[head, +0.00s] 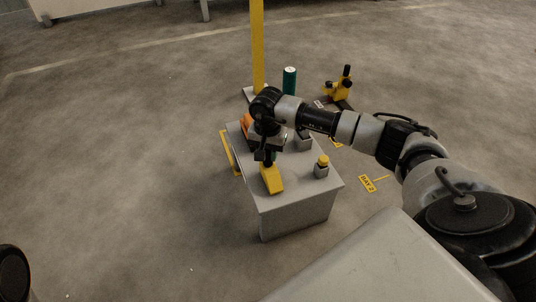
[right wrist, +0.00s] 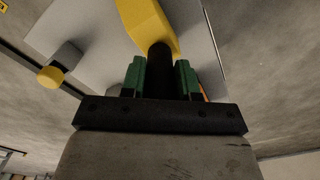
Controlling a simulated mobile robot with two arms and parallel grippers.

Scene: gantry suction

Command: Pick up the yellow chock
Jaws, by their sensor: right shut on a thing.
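The yellow chock (head: 271,181) is a wedge-shaped block with a black handle, at the near left part of the grey cabinet top (head: 293,188). My right gripper (head: 266,156) reaches down over it from above. In the right wrist view the chock (right wrist: 146,20) shows beyond the fingertips, and its black handle (right wrist: 160,72) stands between the green finger pads of my right gripper (right wrist: 160,78). The gripper is shut on the handle. I cannot tell whether the chock rests on the top or is slightly raised. My left gripper is not in view.
A small grey item with a yellow cap (head: 322,166) stands right of the chock. An orange thing (head: 247,126) is partly hidden behind my wrist. A yellow post (head: 257,50), a green cylinder (head: 289,80) and a yellow-black device (head: 342,88) stand behind. Floor at left is clear.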

